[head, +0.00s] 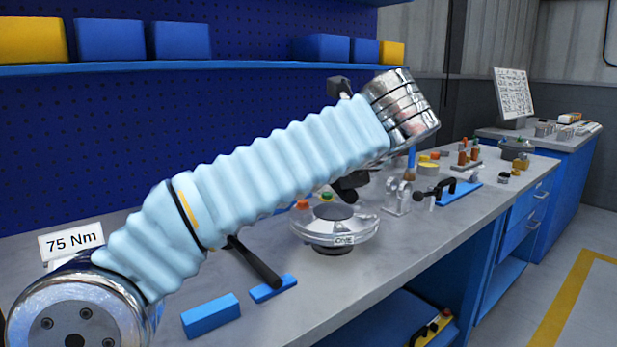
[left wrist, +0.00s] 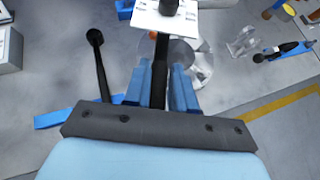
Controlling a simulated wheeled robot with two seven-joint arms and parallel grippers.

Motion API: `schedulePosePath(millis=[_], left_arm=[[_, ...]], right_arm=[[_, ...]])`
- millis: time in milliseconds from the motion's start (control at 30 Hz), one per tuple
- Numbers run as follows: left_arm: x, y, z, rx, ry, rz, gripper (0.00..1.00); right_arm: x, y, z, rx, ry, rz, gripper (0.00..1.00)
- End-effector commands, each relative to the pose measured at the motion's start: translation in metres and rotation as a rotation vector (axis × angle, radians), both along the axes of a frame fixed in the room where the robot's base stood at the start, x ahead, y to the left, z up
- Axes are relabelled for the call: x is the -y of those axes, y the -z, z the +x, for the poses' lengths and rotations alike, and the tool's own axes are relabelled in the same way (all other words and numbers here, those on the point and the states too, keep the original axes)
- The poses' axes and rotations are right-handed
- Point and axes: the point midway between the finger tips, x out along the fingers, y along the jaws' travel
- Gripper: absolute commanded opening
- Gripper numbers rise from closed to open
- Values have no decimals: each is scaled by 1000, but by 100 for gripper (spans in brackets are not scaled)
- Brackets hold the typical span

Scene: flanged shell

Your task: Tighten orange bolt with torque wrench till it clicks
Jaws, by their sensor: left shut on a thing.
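My left gripper (left wrist: 158,97) shows in the left wrist view, its two blue fingers closed around a black shaft (left wrist: 159,72) that looks like the torque wrench's handle. In the head view my sleeved left arm hides most of the gripper; a dark part (head: 350,186) shows below the sleeve. The round, clear-rimmed shell (head: 335,229) stands on the bench beneath the arm. The orange bolt (head: 302,204) shows at its left edge, and it also shows beside the shaft in the left wrist view (left wrist: 153,35). I cannot tell whether wrench and bolt touch. My right gripper is out of view.
Another black bar tool (head: 256,263) leans by blue blocks (head: 210,315) left of the shell. A "75 Nm" sign (head: 71,242) stands at the left. Clamps (head: 398,194) and small parts stand to the right. The bench front by the shell is clear.

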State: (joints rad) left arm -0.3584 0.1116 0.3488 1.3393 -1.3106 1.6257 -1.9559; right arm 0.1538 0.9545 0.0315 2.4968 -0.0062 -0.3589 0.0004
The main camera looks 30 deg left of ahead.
Motion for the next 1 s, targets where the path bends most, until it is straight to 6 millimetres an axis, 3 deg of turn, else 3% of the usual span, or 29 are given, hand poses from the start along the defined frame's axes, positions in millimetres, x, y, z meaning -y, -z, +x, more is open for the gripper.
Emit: schedulePosePath(millis=[467, 1000], left_arm=[[7, -3, 1, 16, -48, 1, 0], [6, 42, 1, 14, -47, 2, 0]], right_arm=[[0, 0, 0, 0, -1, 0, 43], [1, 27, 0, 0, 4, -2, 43]])
